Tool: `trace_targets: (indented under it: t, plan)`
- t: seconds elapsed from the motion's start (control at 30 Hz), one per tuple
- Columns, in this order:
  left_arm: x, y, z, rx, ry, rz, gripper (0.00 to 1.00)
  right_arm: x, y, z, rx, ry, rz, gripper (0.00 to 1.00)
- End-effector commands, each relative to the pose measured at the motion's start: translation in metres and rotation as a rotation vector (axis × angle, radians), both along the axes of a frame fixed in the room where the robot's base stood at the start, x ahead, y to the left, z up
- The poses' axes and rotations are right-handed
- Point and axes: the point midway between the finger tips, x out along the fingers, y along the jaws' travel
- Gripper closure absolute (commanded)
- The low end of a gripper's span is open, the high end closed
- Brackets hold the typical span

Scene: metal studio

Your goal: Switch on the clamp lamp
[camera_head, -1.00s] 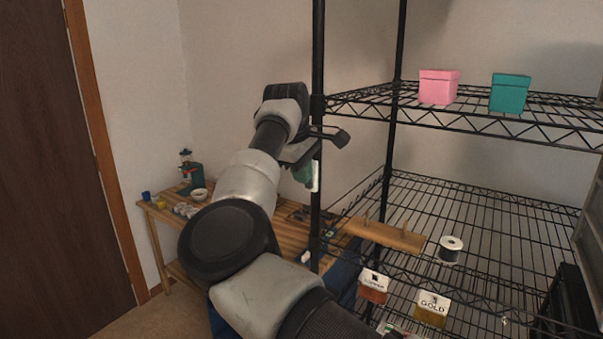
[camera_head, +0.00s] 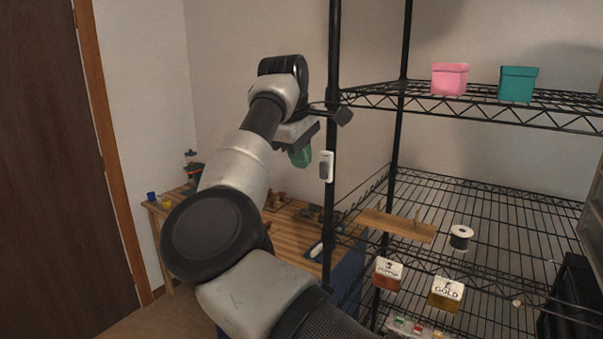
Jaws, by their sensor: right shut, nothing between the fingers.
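A small white switch-like plate (camera_head: 326,166) with a grey part on its face sits upright at the black shelf post. I cannot tell whether it belongs to the clamp lamp; no lamp head or clamp is clearly visible. My right gripper (camera_head: 301,157) has green fingertips pointing down, just left of the plate, with a narrow gap between them in the picture. It is shut and empty. My arm hides part of what lies behind it. My left gripper is not in view.
The black wire shelf (camera_head: 480,195) fills the right side, its front post (camera_head: 332,60) close beside my gripper. A pink box (camera_head: 449,79) and a teal box (camera_head: 517,84) stand on the upper shelf. A wooden bench (camera_head: 290,232) stands behind my arm.

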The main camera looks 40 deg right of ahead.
Motion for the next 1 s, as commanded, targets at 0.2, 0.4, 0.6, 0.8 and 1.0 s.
trace_targets:
  t: [0.2, 0.4, 0.6, 0.8, 1.0]
  plan:
    - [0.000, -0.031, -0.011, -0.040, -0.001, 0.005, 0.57, -0.007, 0.021, 0.029, -0.003, -0.002, 0.004, 1.00]
    - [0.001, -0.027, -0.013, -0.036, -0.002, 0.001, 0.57, -0.011, 0.029, 0.042, -0.002, 0.000, 0.002, 1.00]
    - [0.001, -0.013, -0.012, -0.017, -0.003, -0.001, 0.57, -0.012, 0.030, 0.044, -0.001, 0.001, 0.001, 1.00]
    - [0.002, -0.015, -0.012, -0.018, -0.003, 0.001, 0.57, -0.012, 0.030, 0.043, -0.001, 0.001, 0.001, 1.00]
    - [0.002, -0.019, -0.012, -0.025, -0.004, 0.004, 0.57, -0.011, 0.028, 0.041, -0.009, 0.003, -0.001, 1.00]
